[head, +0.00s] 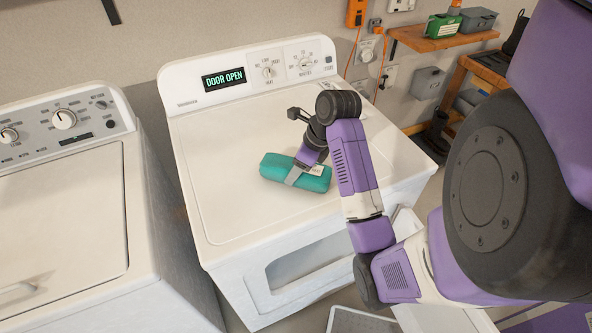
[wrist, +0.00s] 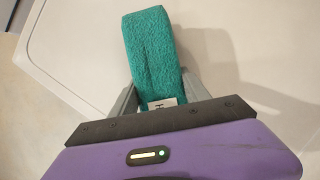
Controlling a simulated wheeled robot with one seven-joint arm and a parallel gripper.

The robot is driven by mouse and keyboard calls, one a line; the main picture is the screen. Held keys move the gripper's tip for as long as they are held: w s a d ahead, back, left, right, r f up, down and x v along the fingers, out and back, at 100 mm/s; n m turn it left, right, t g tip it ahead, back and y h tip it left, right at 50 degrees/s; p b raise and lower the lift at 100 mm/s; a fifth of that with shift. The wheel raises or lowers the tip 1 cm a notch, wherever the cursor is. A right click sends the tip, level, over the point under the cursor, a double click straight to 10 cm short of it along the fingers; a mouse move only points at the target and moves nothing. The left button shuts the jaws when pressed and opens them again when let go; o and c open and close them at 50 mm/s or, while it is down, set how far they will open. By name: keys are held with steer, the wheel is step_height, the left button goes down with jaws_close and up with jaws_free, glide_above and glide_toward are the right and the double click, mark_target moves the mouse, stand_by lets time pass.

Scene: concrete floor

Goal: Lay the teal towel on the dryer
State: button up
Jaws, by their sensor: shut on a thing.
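The teal towel (head: 318,183) is a rolled or folded bundle over the middle of the white dryer's (head: 215,150) top in the head view. My gripper (head: 294,175) is shut on it, with a grey finger across the towel's near side. In the wrist view the towel (wrist: 153,50) stands out between the two grey fingers of my gripper (wrist: 155,88), with a small white label near the palm. The towel is at or just above the dryer top; I cannot tell whether it touches. The dryer's display reads DOOR OPEN, and its front opening shows below.
A white washer (head: 65,200) stands to the left, with a narrow gap between. The open dryer door (head: 405,225) juts out at the front right. A wooden shelf (head: 440,38) with a green item hangs at the back right. The dryer top around the towel is clear.

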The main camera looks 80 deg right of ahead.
steer(key=shift+f, duration=0.15)
steer(key=o, duration=1.5)
